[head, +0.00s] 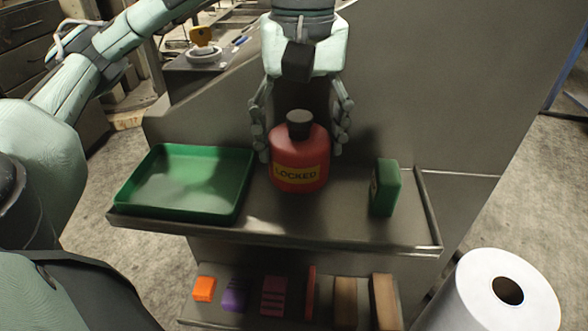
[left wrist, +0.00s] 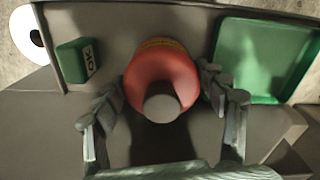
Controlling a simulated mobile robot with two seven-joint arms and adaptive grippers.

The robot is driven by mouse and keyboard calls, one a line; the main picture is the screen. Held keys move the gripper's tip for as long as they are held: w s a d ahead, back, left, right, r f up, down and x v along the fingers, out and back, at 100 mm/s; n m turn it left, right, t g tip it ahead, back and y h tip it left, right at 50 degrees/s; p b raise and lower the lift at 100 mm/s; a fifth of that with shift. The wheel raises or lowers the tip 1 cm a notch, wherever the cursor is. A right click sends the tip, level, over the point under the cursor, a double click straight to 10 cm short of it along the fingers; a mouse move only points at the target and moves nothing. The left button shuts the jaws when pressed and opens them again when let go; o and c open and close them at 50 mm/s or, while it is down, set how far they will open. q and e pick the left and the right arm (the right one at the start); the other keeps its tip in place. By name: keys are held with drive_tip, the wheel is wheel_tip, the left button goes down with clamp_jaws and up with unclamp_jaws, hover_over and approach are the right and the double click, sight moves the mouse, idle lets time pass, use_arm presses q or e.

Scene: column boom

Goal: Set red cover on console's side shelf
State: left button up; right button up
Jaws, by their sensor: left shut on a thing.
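The red cover (head: 299,160) has a yellow LOCKED label and a dark knob on top. It stands upright over the middle of the side shelf (head: 290,222), between a green tray and a green block. I cannot tell whether its base touches the shelf. My left gripper (head: 300,146) comes down from above, its fingers shut on the cover from both sides. In the left wrist view the cover (left wrist: 161,78) sits between the fingers, knob toward the camera. My right gripper is not in view.
The green tray (head: 127,190) is empty at the shelf's left. The green block (head: 385,188), marked OK in the left wrist view (left wrist: 75,62), stands at the right. A lower shelf holds several small blocks (head: 273,296). A white roll (head: 470,300) is at lower right.

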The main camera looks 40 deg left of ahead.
sight(301, 117)
use_arm(q)
wheel_tip(301, 117, down, 4)
drive_tip(key=shift+f+b, duration=0.2)
drive_tip(key=shift+b, duration=0.35)
drive_tip(key=shift+f, duration=0.15)
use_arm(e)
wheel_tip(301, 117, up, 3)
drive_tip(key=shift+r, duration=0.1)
use_arm(q)
drive_tip(key=shift+f, duration=0.1)
drive_tip(key=o, duration=1.3)
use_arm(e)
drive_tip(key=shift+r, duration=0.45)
use_arm(q)
wheel_tip(301, 117, up, 10)
drive_tip(key=p, duration=0.3)
drive_tip(key=shift+w+p, duration=0.1)
drive_tip(key=shift+p, duration=0.2)
drive_tip(key=shift+r, duration=1.1)
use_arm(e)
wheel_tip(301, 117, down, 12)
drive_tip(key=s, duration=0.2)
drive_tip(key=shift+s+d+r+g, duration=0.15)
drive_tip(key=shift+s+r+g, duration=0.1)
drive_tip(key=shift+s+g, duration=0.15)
